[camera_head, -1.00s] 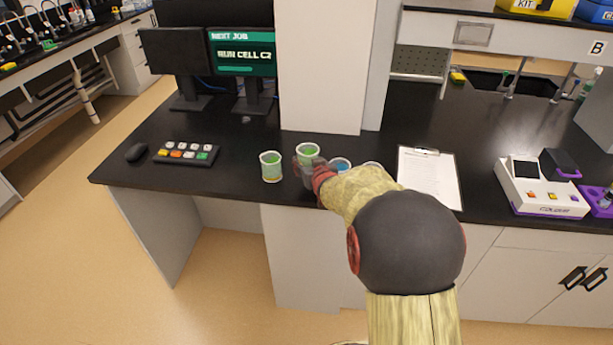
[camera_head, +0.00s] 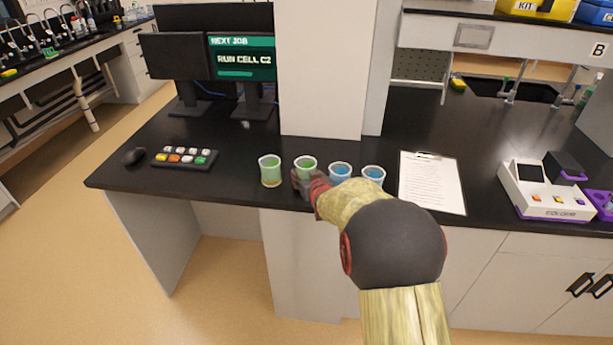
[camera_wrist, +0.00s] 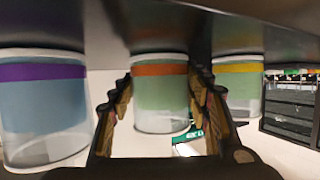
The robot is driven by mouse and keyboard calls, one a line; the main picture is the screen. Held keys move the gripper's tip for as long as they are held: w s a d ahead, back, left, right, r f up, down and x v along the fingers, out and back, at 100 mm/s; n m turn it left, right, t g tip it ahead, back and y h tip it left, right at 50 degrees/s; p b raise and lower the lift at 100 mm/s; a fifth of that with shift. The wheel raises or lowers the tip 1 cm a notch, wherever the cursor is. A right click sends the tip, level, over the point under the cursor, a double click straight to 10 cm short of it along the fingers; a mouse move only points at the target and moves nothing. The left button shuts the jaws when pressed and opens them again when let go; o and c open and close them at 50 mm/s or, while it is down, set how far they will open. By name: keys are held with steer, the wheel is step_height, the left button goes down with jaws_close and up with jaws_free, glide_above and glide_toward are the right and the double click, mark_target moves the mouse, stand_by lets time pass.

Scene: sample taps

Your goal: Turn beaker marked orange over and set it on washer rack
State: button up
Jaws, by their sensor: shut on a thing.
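The beaker marked orange (camera_wrist: 160,98) has an orange band and green contents; in the wrist view, which looks upside down, it stands between my gripper's (camera_wrist: 162,92) fingers. In the head view, this beaker (camera_head: 306,164) is second from the left in the row, its lower part hidden by my gripper (camera_head: 305,183). My gripper is shut on it, low over the bench. The beaker looks upright; whether it touches the bench is unclear. I cannot make out a washer rack.
A yellow-banded beaker (camera_wrist: 238,90) and a purple-banded beaker (camera_wrist: 42,110) flank it closely. Another blue beaker (camera_head: 373,174) ends the row. A clipboard (camera_head: 432,183) lies right, a keypad (camera_head: 184,157) left, and a white pillar (camera_head: 325,70) stands behind. A sink (camera_head: 500,85) is at back right.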

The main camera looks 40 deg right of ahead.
steer(key=o, duration=1)
